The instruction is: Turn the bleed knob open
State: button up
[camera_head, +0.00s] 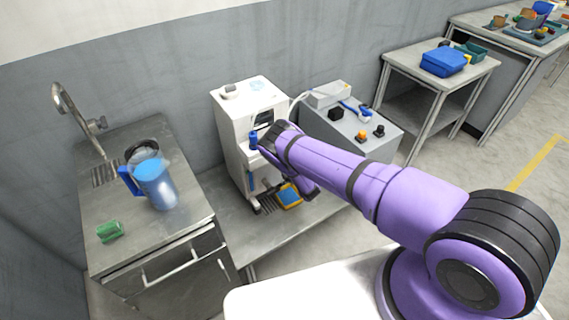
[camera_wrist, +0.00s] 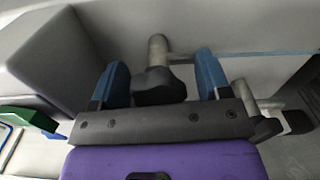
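A dark knob (camera_wrist: 158,88), which looks like the bleed knob, sits on a short metal pipe (camera_wrist: 158,48) in the wrist view. My gripper (camera_wrist: 162,77) is open, with one blue finger on each side of the knob. A gap shows on both sides, wider on the right. In the head view my gripper (camera_head: 260,146) is at the front of the white machine (camera_head: 228,118), and the knob is hidden there by my arm.
Another dark-ended metal fitting (camera_wrist: 296,121) is right of my gripper in the wrist view. A green part (camera_wrist: 28,120) is at left. In the head view, a blue pitcher (camera_head: 155,180) stands on the left counter and a grey control box (camera_head: 350,125) stands right of the machine.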

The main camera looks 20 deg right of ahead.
jog(key=v, duration=1)
jog(key=shift+s+d, duration=0.15)
jog(key=shift+s, duration=0.25)
jog(key=shift+r, duration=0.1)
